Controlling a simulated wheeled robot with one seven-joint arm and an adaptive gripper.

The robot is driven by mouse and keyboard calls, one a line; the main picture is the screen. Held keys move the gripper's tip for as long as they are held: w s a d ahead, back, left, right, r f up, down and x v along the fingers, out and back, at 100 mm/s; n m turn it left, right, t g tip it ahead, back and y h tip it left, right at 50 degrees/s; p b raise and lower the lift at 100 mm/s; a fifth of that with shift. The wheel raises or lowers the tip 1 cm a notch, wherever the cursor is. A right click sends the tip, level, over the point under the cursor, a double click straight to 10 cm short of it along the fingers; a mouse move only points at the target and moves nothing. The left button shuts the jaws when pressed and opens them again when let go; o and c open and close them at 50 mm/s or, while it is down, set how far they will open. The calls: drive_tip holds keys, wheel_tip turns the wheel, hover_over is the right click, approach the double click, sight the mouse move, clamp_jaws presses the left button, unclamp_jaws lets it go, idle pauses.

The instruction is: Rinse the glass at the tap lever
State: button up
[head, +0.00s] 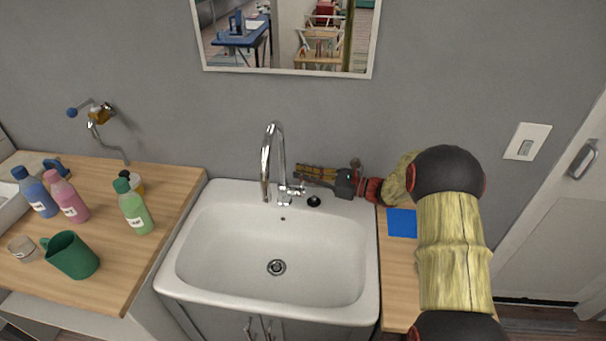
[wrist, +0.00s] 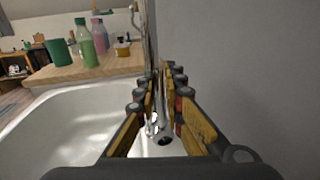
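A small clear glass (head: 24,249) stands at the far left of the wooden counter, beside a green mug (head: 72,256). The chrome tap (head: 270,160) rises at the back of the white sink (head: 210,255). Its lever (head: 292,190) is on the right side of the tap base. My gripper (head: 299,172) reaches in from the right, just beside and above the lever. In the wrist view my gripper (wrist: 164,90) has a gap between its fingers, with chrome tap parts (wrist: 163,134) seen in it. Contact with the lever cannot be told. No water shows.
Blue, pink and green bottles (head: 134,208) and a small yellow jar stand on the left counter (head: 165,195). A blue cloth or sheet (head: 402,222) lies on the right counter. A mirror (head: 287,72) hangs behind. The sink basin is empty and clear.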

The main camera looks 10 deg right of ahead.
clamp_jaws()
idle(0.4)
drive_tip(key=shift+s+a+n+b, duration=0.25)
drive_tip(key=shift+s+n, duration=0.25)
drive_tip(key=shift+n, duration=0.3)
drive_tip(key=o, duration=0.5)
unclamp_jaws()
drive_tip(key=shift+d, duration=0.1)
drive_tip(key=v, duration=1.2)
drive_tip(key=shift+f, duration=0.2)
